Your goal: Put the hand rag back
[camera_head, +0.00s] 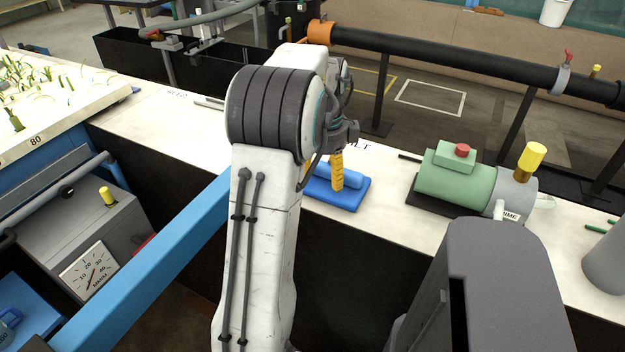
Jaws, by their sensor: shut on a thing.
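A blue roll of cloth, which I take to be the hand rag (355,180), lies on or just above a flat blue pad (350,198) on the white bench. My gripper (337,188) points down at the roll, with a yellow, dark-marked finger in front of it. The gripper is shut on the roll. The far finger is hidden, and my arm covers the left part of the roll and pad. I cannot tell whether the roll touches the pad.
A green pump (455,185) with a red button and yellow knob stands right of the pad. A black pipe (450,55) runs behind the bench (390,205). A blue beam (150,260) crosses the left front. Bench between pad and pump is clear.

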